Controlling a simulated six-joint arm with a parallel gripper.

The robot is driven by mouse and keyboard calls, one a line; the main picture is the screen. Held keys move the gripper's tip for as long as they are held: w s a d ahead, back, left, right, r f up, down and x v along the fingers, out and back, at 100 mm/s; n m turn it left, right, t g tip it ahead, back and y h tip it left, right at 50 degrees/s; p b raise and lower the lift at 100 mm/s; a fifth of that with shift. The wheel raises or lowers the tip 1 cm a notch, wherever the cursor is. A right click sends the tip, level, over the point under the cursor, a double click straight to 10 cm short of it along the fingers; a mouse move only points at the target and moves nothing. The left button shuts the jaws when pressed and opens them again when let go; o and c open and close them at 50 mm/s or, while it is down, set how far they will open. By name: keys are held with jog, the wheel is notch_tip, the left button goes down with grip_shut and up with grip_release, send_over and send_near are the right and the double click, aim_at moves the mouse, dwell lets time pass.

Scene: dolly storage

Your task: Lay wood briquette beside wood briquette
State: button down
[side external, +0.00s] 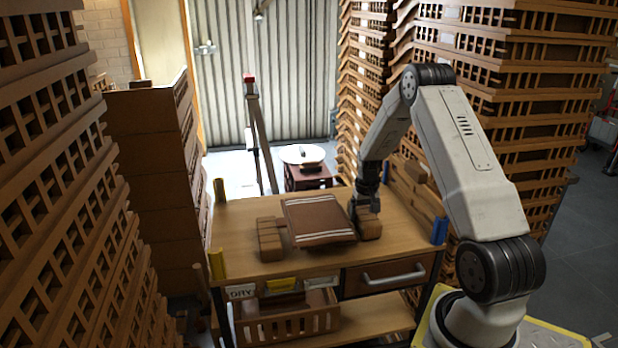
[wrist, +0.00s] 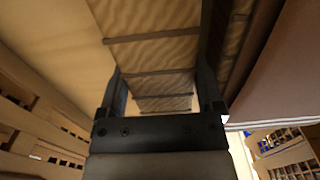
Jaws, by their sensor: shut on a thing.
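My gripper (side external: 367,197) points down near the right part of the wooden table. It is shut on a wood briquette (side external: 368,224) beside the right edge of a brown striped cloth. In the wrist view, my gripper's fingers (wrist: 160,88) lie on both sides of pale brown wood (wrist: 155,55) crossed by dark lines. I cannot tell there which piece is gripped, or whether it touches the table. More wood briquettes (side external: 269,238) sit in a small group left of the cloth.
The brown cloth (side external: 318,220) with white stripes lies between the briquette groups. More wooden blocks (side external: 425,196) are piled at the table's right edge. Yellow (side external: 218,262) and blue (side external: 439,231) posts mark the corners.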

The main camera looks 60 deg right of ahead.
jog(key=shift+f, duration=0.45)
dwell(0.6)
grip_release()
jog(key=shift+r, duration=0.1)
jog(key=shift+r, duration=1.4)
jog(key=shift+r, duration=3.9)
